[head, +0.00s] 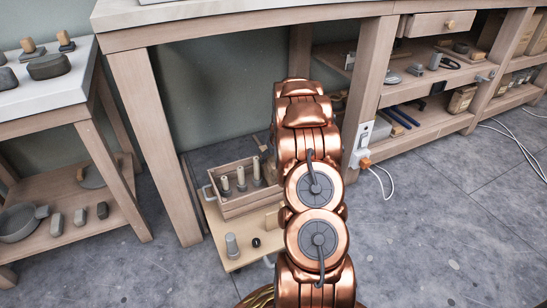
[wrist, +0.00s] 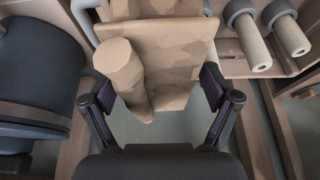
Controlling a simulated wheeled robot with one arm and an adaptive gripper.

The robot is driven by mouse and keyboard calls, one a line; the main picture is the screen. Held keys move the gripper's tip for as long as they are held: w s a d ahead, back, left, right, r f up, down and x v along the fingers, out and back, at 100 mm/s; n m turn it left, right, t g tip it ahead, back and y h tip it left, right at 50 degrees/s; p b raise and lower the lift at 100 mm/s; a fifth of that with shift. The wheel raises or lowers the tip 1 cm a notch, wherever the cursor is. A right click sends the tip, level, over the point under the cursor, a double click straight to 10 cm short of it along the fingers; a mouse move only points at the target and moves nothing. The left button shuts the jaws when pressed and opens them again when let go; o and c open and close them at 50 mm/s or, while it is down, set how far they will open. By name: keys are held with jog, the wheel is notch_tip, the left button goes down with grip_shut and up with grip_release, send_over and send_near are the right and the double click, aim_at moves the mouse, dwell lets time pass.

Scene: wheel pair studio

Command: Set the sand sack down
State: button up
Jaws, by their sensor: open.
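In the wrist view, a tan, patchy, block-like thing (wrist: 175,50), which may be the sand sack, lies ahead of my gripper (wrist: 158,92). A tan cylinder (wrist: 122,72) stands against or in front of its left side. My gripper is open, with one dark finger to each side of these tan things. I cannot tell whether either finger touches them. In the head view my copper arm hides my gripper, and no sand sack can be made out for sure.
In the head view, a wooden crate (head: 228,206) with several upright pegs sits on a low board (head: 216,240) under the bench. A bench leg (head: 154,140) rises to the left. Floor (head: 430,220) at right is mostly clear, with white cables.

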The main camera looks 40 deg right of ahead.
jog(key=p+v, duration=0.4)
jog(key=v, duration=0.8)
jog(key=s+a+r+n+g+y, duration=0.1)
jog(key=s+a+r, duration=0.15)
jog(key=a, duration=0.65)
jog(key=s+a+r+g+y, duration=0.15)
jog(key=a+r, duration=0.25)
jog(key=a, duration=0.5)
jog(key=s+a+r+n, duration=0.1)
jog(key=s+a+r, duration=0.2)
jog(key=a, duration=0.7)
jog(key=s+a+r+g, duration=0.1)
jog(key=s+a, duration=0.4)
jog(key=s, duration=0.4)
jog(key=s+a+r+n+g, duration=0.1)
jog(key=s+a, duration=0.3)
jog(key=s, duration=0.5)
jog(key=s+a+r+g+h, duration=0.1)
jog(key=s+a+r+g, duration=0.1)
jog(key=s+a, duration=0.3)
jog(key=s+g, duration=0.1)
jog(key=s, duration=0.3)
jog(key=shift+a+n, duration=0.4)
jog(key=shift+w+r, duration=0.1)
jog(key=shift+r, duration=0.1)
